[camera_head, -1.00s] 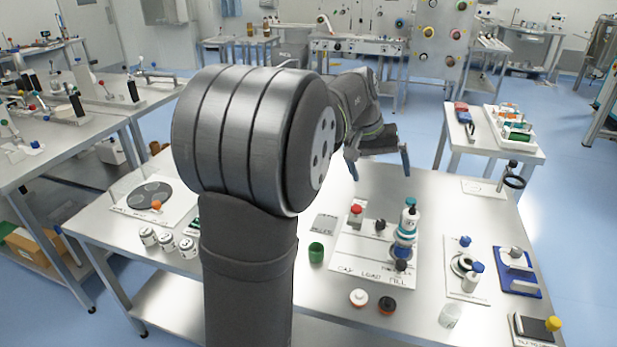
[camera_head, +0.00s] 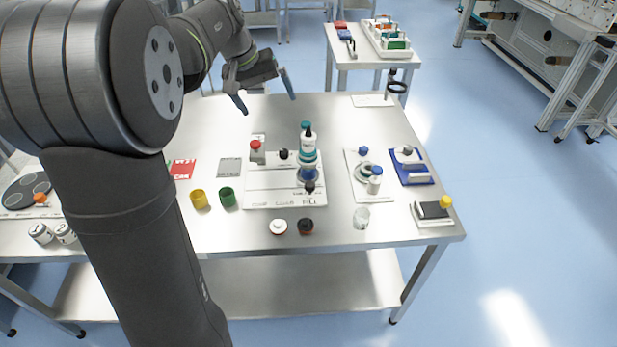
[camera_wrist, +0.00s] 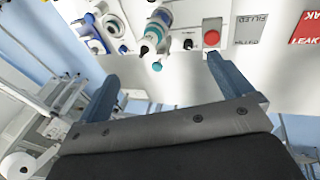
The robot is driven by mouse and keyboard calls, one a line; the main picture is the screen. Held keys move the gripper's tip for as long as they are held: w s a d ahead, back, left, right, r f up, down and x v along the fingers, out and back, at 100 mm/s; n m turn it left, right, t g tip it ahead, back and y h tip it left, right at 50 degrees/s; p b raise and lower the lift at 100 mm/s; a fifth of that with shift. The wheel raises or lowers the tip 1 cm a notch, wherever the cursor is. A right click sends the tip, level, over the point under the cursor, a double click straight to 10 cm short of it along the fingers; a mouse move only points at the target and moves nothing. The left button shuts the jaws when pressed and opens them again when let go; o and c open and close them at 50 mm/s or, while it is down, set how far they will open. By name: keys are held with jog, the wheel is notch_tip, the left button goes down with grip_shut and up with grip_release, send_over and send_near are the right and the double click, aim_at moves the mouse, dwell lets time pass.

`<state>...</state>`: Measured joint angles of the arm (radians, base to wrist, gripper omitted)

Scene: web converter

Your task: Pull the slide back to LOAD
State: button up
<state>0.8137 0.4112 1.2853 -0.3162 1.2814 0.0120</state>
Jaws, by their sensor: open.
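The white station board (camera_head: 262,183) lies on the steel table, with lettering along its front edge that includes LOAD and FILL. At its right side stands a white bottle with a teal cap (camera_head: 307,135), above a blue round holder (camera_head: 308,173). A black knob (camera_head: 310,187) sits in front of the holder, by the FILL end; I take this to be the slide. A second black knob (camera_head: 284,154) and a red button (camera_head: 256,145) are at the back. My gripper (camera_head: 265,95) is open and empty, above the table behind the board. It also shows open in the wrist view (camera_wrist: 162,68).
A yellow cup (camera_head: 199,199) and green cup (camera_head: 227,197) stand left of the board. A white-topped cap (camera_head: 278,227) and black-topped cap (camera_head: 305,226) lie in front. Another white board (camera_head: 355,187) and a blue tray (camera_head: 427,180) are right. The table behind the board is clear.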

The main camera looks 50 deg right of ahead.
aim_at(310, 184)
jog(key=shift+s+d+f, duration=0.2)
jog(key=shift+f, duration=0.05)
jog(key=c, duration=0.3)
jog(key=s+d+f+n+y, duration=0.1)
jog(key=s+d+f, duration=0.1)
jog(key=s+d+f+y, duration=0.1)
jog(key=s+d+f, duration=0.1)
jog(key=f, duration=0.1)
jog(key=s+d+f+n+t+y, duration=0.1)
jog(key=s+d+f, duration=0.1)
jog(key=s+f, duration=0.1)
jog(key=shift+f+n+y, duration=0.2)
jog(key=shift+n+y, duration=0.1)
jog(key=c, duration=0.6)
jog(key=f, duration=1.8)
jog(key=shift+s+d, duration=0.1)
jog(key=shift+s, duration=0.1)
